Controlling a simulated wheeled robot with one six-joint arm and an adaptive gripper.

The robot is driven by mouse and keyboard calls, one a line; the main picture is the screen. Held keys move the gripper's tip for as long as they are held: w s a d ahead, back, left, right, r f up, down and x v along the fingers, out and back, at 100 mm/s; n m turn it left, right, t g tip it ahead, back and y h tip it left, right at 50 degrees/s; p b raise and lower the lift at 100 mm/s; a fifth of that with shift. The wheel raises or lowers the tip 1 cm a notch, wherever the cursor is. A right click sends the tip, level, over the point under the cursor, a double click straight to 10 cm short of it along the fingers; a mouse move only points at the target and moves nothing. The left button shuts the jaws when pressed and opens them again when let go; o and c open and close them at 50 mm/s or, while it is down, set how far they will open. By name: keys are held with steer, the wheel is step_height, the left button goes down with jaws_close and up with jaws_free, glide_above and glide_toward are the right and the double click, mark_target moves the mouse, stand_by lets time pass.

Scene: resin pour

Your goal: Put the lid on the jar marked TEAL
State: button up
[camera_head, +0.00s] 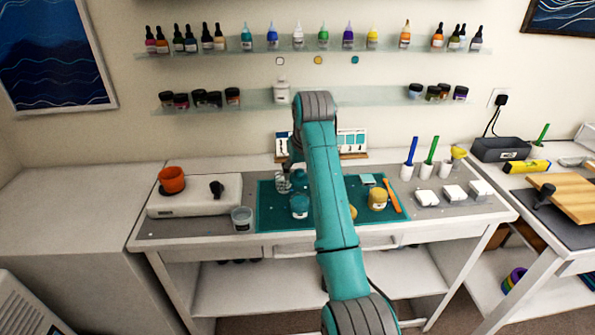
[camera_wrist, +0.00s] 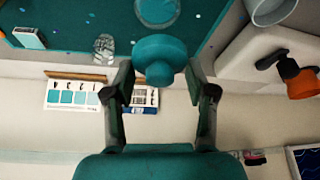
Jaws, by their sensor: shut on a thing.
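My gripper (camera_wrist: 158,78) is shut on a teal lid (camera_wrist: 160,55) by its round knob, with one finger on each side. In the head view the lid (camera_head: 299,175) is partly hidden by my arm. A jar with teal contents and a pale label (camera_head: 299,207) stands on the teal mat (camera_head: 268,215). Its label is too small to read. In the wrist view the jar (camera_wrist: 157,10) shows at the top edge, beyond the lid. The lid is held apart from the jar, a little behind it in the head view.
An amber jar (camera_head: 377,199) stands on the mat's right, near an orange stick (camera_head: 392,196). A glass object (camera_wrist: 104,47) lies near the mat's back edge.

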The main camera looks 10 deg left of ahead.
steer(key=shift+d+f, duration=0.1)
steer(key=shift+f, duration=2.75)
steer(key=shift+f, duration=0.15)
steer(key=o, duration=1.1)
steer(key=shift+o, duration=0.2)
steer(key=shift+r, duration=3.5)
